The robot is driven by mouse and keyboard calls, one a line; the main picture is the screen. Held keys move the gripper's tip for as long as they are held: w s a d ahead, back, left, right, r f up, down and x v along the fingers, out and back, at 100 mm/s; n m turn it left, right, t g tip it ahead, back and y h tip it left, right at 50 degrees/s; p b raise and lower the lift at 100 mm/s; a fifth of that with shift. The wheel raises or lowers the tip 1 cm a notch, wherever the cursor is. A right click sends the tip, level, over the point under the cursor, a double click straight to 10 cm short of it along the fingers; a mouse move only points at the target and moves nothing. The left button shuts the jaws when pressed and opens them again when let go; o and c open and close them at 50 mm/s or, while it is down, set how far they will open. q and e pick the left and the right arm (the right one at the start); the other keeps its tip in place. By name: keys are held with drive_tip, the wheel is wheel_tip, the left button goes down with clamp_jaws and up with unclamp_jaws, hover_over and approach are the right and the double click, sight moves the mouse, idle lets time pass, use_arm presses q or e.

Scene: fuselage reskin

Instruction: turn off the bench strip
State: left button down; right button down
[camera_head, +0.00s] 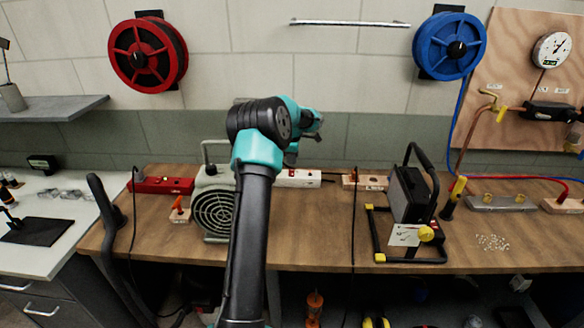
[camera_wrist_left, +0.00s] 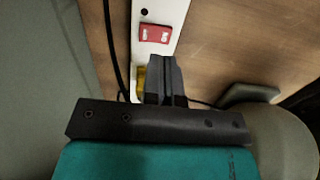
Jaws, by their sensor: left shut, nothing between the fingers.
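The bench strip is a white power strip (camera_head: 298,178) lying along the back of the wooden bench. In the left wrist view the white strip (camera_wrist_left: 172,18) runs up from behind my fingers. It carries a red rocker switch (camera_wrist_left: 154,33) with white marks; which side is pressed I cannot tell. My left gripper (camera_head: 291,160) is over the strip, partly hidden by its own arm in the head view. In the left wrist view the left gripper (camera_wrist_left: 165,62) is shut and empty, its tips just short of the switch. Contact with the strip is not clear. My right gripper is not in view.
A grey fan unit (camera_head: 214,212) stands left of my arm, with a red box (camera_head: 165,185) behind it. A black work lamp (camera_head: 408,195) on a frame stands to the right. A dark cable (camera_wrist_left: 113,50) runs beside the strip. The bench front between fan and lamp is clear.

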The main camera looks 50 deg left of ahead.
sight(291, 171)
use_arm(q)
wheel_tip(291, 171, up, 9)
drive_tip(key=shift+s+d, duration=0.15)
drive_tip(key=shift+s, duration=0.05)
idle(0.4)
drive_tip(key=shift+w+a+r+y, duration=0.1)
drive_tip(key=shift+a+r+y, duration=0.05)
drive_tip(key=shift+a+y, duration=0.15)
drive_tip(key=f, duration=0.9)
drive_tip(key=w+a+f, duration=0.1)
drive_tip(key=f, duration=0.4)
drive_tip(key=shift+a, duration=0.1)
